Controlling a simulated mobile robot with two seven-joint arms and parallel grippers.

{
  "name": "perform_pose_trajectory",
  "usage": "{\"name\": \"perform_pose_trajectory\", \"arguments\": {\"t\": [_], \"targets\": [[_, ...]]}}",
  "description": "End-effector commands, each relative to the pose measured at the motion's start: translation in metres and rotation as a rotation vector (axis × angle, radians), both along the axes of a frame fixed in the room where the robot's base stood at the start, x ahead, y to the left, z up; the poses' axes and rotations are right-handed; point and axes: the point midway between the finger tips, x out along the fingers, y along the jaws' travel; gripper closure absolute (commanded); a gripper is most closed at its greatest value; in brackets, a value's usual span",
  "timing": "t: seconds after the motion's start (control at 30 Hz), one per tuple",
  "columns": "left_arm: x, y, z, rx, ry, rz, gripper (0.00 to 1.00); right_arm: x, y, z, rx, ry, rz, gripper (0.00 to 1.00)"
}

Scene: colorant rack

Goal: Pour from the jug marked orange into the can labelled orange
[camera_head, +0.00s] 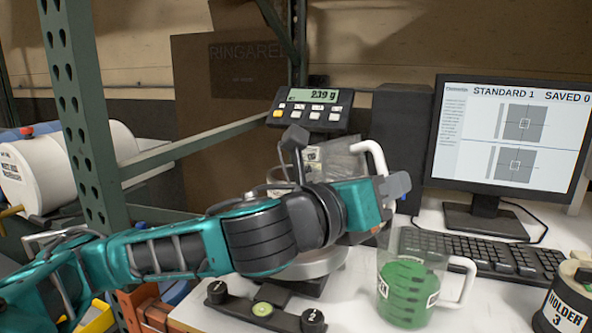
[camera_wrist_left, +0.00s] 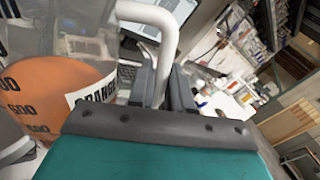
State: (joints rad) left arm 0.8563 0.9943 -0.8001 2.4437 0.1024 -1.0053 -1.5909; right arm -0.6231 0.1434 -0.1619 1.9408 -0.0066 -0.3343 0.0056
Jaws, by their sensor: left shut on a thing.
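My left gripper (camera_head: 388,190) is shut on the white handle of a clear jug (camera_head: 338,160), above the scale. The handle also passes between the fingers in the left wrist view (camera_wrist_left: 165,88). There the jug (camera_wrist_left: 50,85) holds orange liquid and bears a label reading "RANGE", its first letter cut off. The jug looks tilted in that view. Most of it is hidden behind my gripper in the head view. I cannot make out the can labelled orange; my arm covers much of the scale. My right gripper is not in view.
A scale display (camera_head: 310,108) reads about 239 g. A green jug (camera_head: 405,290) stands at front right, near the keyboard (camera_head: 500,255) and monitor (camera_head: 505,140).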

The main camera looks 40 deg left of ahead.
Motion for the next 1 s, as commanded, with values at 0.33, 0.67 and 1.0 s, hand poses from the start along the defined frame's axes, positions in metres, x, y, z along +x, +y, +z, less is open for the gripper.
{"name": "perform_pose_trajectory", "arguments": {"t": [0.33, 0.67, 1.0], "targets": [[0.006, 0.019, 0.041, -0.165, 0.048, 0.002, 1.0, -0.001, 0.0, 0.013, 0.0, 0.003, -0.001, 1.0], [0.011, 0.034, 0.07, -0.323, 0.098, 0.0, 1.0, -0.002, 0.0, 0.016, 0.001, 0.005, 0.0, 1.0], [0.012, 0.037, 0.076, -0.37, 0.116, -0.001, 1.0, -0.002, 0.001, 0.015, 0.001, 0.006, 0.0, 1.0]]}}
